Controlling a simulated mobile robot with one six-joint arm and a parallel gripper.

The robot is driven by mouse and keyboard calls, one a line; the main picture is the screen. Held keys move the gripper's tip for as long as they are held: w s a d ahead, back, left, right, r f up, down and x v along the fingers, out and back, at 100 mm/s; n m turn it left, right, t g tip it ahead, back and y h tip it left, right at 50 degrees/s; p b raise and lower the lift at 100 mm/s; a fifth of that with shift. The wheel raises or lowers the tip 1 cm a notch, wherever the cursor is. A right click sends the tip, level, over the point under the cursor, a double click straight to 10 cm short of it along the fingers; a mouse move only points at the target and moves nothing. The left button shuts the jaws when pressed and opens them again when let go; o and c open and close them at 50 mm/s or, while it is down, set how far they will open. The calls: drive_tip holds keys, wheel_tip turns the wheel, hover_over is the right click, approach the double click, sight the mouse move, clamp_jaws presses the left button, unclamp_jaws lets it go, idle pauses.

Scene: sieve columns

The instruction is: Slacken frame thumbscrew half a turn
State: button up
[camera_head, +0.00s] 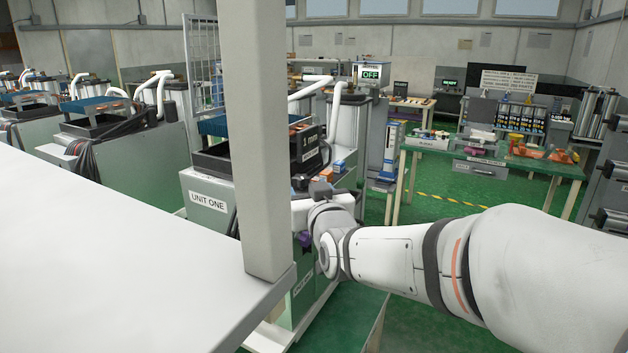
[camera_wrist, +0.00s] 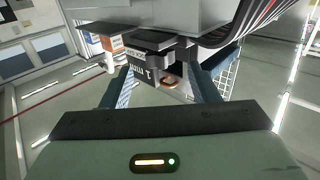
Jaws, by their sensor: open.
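My gripper (camera_wrist: 162,76) is open in the wrist view, its two blue-grey fingers apart with nothing held between them. Beyond the fingers are a dark box with white lettering (camera_wrist: 152,74) and a small copper-orange piece (camera_wrist: 170,82); I cannot tell whether either touches a finger. In the head view my arm reaches in from the right to the machine labelled UNIT ONE (camera_head: 208,202), where its wrist hides part of the front. The machine carries a black box (camera_head: 306,146) and a blue frame (camera_head: 214,126). I cannot make out the frame thumbscrew in either view.
A pale post (camera_head: 256,130) and a white surface (camera_head: 110,260) cover much of the head view's left. Similar machines stand farther left. A green bench (camera_head: 545,167) with parts stands at right. Dark cables (camera_wrist: 270,18) hang near the right finger. Green floor (camera_head: 425,205) is open.

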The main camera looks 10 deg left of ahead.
sight(304, 183)
drive_tip(key=shift+p+x, duration=0.4)
drive_tip(key=shift+x, duration=1.6)
drive_tip(key=c, duration=1)
